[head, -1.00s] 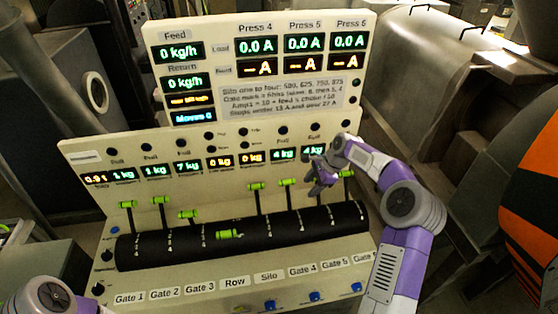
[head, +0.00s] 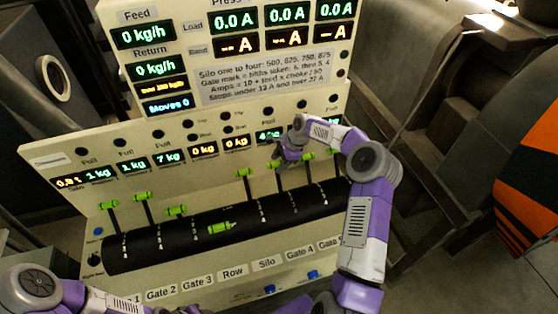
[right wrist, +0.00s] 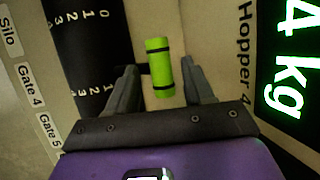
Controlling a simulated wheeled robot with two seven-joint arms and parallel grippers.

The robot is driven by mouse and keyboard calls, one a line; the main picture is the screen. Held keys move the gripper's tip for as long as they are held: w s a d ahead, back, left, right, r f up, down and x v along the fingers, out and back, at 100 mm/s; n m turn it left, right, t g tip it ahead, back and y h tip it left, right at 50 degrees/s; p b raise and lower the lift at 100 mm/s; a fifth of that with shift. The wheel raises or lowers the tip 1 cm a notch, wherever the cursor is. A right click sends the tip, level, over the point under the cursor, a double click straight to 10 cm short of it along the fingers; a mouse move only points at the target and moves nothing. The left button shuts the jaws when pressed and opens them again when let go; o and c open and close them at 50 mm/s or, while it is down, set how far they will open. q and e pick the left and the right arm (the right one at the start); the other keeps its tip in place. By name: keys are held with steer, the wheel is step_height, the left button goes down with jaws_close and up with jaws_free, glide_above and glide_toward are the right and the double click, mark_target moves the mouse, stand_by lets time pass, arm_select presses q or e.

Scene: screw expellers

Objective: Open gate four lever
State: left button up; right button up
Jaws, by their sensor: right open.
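The gate four lever is a dark stem (head: 279,182) with a bright green handle, rising from the black ribbed drum above the Gate 4 label (head: 300,252). Its green handle with dark bands (right wrist: 160,67) shows clearly in the right wrist view, beside the Hopper 4 marking. My right gripper (head: 282,161) is at the top of this lever and partly covers it in the head view. In the right wrist view its two fingers (right wrist: 161,80) are open, one on each side of the handle, with gaps visible. My left arm shows at the bottom left; its gripper is out of view.
Neighbouring green levers stand close by: the Silo lever (head: 243,173) to the left and the Gate 5 lever (head: 308,156) to the right. The black drum (head: 185,233) lies below them. The display panel (head: 262,80) rises behind.

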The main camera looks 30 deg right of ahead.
steer(key=shift+w, duration=0.1)
steer(key=shift+c, duration=0.8)
jaws_close()
